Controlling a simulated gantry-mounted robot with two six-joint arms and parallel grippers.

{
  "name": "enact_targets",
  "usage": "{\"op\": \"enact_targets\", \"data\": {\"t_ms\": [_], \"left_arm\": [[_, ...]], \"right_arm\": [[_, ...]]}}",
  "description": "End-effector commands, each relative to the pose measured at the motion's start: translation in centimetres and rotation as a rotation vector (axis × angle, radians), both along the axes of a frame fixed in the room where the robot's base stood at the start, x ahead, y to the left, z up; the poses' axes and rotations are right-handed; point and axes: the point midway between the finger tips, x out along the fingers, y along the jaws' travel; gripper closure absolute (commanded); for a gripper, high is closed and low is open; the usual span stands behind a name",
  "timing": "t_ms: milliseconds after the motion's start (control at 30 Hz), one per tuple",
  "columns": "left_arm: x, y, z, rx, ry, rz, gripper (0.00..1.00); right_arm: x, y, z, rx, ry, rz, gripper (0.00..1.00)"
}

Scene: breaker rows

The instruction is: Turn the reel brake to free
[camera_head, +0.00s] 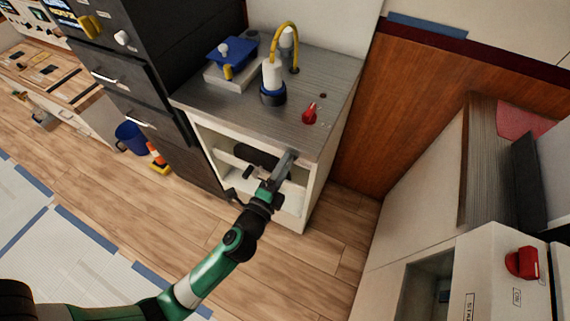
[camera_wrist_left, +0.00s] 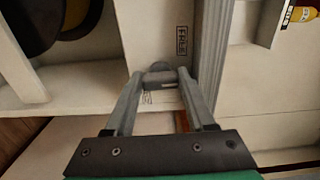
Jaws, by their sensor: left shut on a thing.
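The reel brake shows in the left wrist view as a small grey handle (camera_wrist_left: 160,78) between my fingertips, on a pale panel. A boxed label that seems to read FREE (camera_wrist_left: 182,40) is just beyond it; other small marks closer to the gripper are partly covered. My left gripper (camera_wrist_left: 162,82) is shut on the handle from both sides. In the head view my left gripper (camera_head: 287,161) reaches the open front of the cabinet, and its fingers hide the brake there. A dark reel (camera_head: 255,157) sits inside the cabinet; it also shows in the wrist view (camera_wrist_left: 30,25). My right gripper is not in view.
The grey counter (camera_head: 335,75) above holds a red knob (camera_head: 309,116), a white bottle with a blue base (camera_head: 272,80) and a blue-topped box (camera_head: 230,55). Dark drawers (camera_head: 130,85) stand to the left. The wooden floor (camera_head: 150,200) in front is mostly clear.

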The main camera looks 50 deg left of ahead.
Motion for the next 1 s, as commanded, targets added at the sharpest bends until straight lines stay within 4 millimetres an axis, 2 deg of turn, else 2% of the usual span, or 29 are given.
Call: {"op": "enact_targets", "data": {"t_ms": [100, 133, 267, 300, 767, 867, 1000], "left_arm": [[0.0, 0.0, 0.0, -0.003, -0.001, 0.0, 1.0], [0.0, 0.0, 0.0, -0.003, -0.001, 0.0, 0.42], [0.0, 0.0, 0.0, -0.002, -0.001, 0.0, 0.18], [0.0, 0.0, 0.0, -0.002, -0.001, 0.0, 0.15], [0.0, 0.0, 0.2, 0.03, 0.012, 0.0, 0.15], [0.0, 0.0, 0.6, 0.146, 0.059, -0.001, 0.15], [0.0, -0.1, 1.1, 0.48, 0.192, -0.003, 0.15]], "right_arm": [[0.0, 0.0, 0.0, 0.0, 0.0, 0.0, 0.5], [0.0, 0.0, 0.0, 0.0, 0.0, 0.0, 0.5], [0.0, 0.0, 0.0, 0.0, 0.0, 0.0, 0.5], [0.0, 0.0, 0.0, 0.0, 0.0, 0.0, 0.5], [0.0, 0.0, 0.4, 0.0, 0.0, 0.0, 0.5], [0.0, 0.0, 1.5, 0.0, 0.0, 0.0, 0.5], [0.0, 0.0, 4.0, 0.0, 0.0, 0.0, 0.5]]}}
